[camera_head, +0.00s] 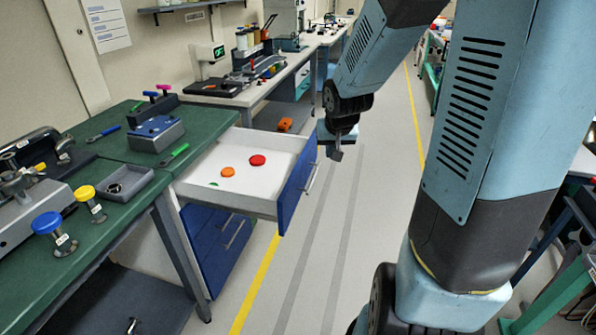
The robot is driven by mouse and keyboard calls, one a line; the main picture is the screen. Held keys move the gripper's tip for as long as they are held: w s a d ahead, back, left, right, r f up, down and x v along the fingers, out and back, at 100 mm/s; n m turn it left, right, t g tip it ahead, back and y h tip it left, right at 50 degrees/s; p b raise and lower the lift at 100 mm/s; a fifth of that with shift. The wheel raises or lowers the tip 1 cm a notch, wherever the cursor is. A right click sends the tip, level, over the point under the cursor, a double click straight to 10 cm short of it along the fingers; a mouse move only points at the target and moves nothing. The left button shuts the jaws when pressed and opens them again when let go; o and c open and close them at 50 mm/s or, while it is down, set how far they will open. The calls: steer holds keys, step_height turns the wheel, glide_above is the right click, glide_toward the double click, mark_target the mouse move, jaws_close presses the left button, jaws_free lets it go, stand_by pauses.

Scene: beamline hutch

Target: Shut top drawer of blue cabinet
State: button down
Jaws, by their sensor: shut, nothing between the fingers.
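The blue cabinet (208,236) stands under the green-topped bench. Its top drawer (297,190) is pulled far out, with a blue front, a metal handle and a white inside. An orange disc (227,172), a red disc (257,160) and a partly hidden green item lie in it. The lower drawers look closed. My gripper (336,155) is shut and empty. In the picture it is just right of the drawer front's far end, pointing down; I cannot tell whether it touches.
The green bench top (205,124) holds a blue block device (156,133), a grey tray (112,182) and several tools. A further bench with instruments stands behind. Grey floor with yellow lines (258,282) is clear in front of the drawer.

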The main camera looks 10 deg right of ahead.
steer(key=w+f+m+t+y, duration=0.1)
steer(key=w+f+m+y, duration=0.15)
steer(key=w+f, duration=0.65)
glide_toward(301, 184)
steer(key=shift+t+y, duration=0.3)
steer(key=shift+y, duration=0.15)
steer(key=shift+w+f, duration=0.4)
steer(key=shift+f, duration=0.35)
steer(key=shift+w+f, duration=0.4)
steer(key=shift+f, duration=0.3)
steer(key=shift+w+f, duration=0.4)
steer(key=shift+f, duration=0.35)
steer(key=shift+a, duration=0.1)
